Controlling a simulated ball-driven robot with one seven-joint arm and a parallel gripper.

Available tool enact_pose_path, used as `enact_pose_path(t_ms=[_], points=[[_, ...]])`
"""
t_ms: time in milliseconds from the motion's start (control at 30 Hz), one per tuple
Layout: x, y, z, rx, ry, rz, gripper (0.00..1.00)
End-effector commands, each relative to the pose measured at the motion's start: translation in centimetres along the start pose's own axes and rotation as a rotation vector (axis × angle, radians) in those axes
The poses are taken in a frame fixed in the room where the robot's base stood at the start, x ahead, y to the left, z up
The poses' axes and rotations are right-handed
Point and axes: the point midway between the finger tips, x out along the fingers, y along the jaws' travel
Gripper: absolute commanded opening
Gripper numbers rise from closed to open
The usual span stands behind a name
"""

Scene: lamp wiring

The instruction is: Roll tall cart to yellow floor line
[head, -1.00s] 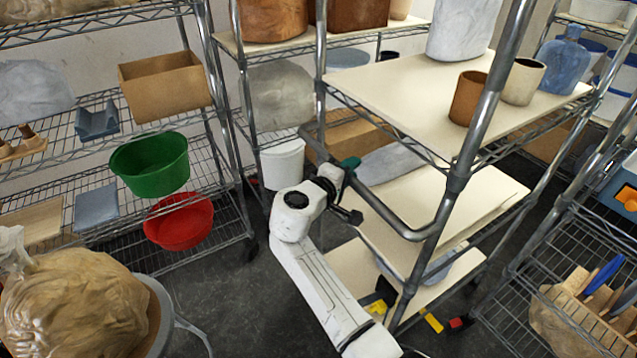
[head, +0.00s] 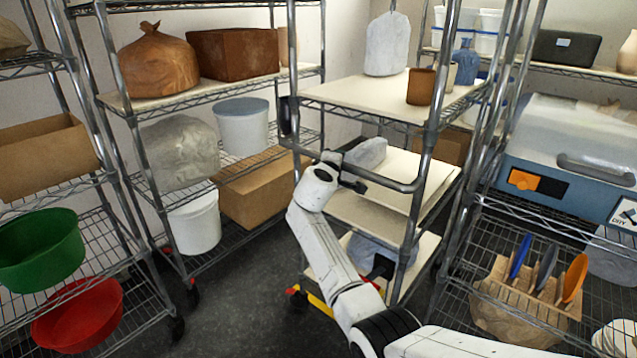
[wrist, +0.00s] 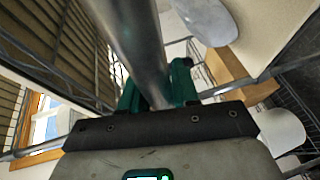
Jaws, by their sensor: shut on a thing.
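The tall cart (head: 330,93) stands in the middle of the head view, with metal posts and several cream shelves. It bears a grey-white wrapped bundle on top and brown and cream pots. A grey tube handle (head: 398,186) sticks out on its near side. My gripper (head: 345,178) is shut on this handle; in the wrist view its teal fingers (wrist: 158,92) sit on both sides of the metal tube. The fingertips are partly hidden in the head view.
A wire rack (head: 122,103) with a brown bag and buckets stands left behind the cart. A rack at far left holds a green tub (head: 40,250) and a red tub (head: 78,314). A rack with a cooler box (head: 570,150) stands close on the right. Dark floor (head: 235,300) is clear at front left.

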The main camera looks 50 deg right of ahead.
Motion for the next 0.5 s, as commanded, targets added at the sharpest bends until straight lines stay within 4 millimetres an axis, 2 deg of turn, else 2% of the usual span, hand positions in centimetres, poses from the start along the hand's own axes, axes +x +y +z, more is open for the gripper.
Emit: enact_pose_path(t_ms=[33, 200, 500], points=[[1.5, -0.1, 1.0, 0.006, -0.01, 0.0, 0.0], [4.6, 0.6, 2.2, 0.004, -0.009, -0.001, 0.0], [7.6, 1.4, 3.4, 0.002, -0.007, -0.002, 0.0]])
